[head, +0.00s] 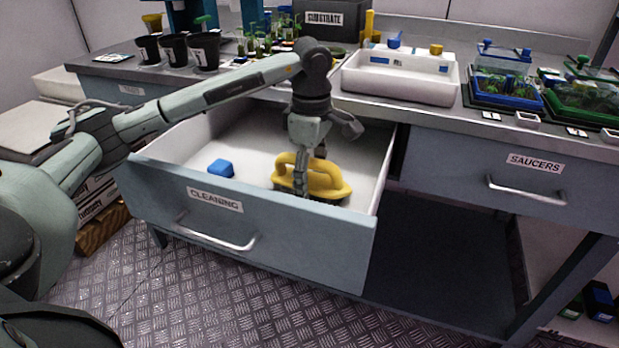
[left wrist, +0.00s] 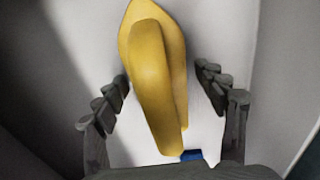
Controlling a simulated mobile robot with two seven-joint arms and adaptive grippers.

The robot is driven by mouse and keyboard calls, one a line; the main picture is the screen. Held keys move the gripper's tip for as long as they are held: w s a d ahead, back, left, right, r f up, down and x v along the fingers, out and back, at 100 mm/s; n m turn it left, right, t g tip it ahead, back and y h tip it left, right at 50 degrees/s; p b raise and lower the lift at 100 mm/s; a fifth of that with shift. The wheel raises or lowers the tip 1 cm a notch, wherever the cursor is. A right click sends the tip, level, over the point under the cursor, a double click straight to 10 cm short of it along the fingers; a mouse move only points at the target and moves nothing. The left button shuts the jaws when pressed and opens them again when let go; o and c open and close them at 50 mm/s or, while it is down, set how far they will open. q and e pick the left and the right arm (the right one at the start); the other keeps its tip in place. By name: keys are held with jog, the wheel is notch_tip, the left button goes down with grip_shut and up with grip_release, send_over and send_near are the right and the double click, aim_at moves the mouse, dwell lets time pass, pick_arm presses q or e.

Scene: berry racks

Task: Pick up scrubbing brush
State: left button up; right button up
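The yellow scrubbing brush (head: 326,178) with a loop handle lies in the open drawer labelled CLEANING (head: 262,231). My left gripper (head: 303,180) reaches down into the drawer at the brush. In the left wrist view the brush (left wrist: 157,75) lies between the two spread fingers of my left gripper (left wrist: 165,95). A gap shows on the right side; the left fingertip is close to the brush, and I cannot tell whether it touches. The brush's underside is mostly hidden. My right gripper is in neither view.
A blue block (head: 221,168) lies in the drawer left of the brush. The drawer walls surround the gripper. On the bench above stand a white tray (head: 398,80), dark pots (head: 174,50) and a blue plant tray (head: 505,92). A shut drawer labelled SAUCERS (head: 450,165) is at right.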

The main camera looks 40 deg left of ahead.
pick_arm(q)
jog(key=c, duration=1.1)
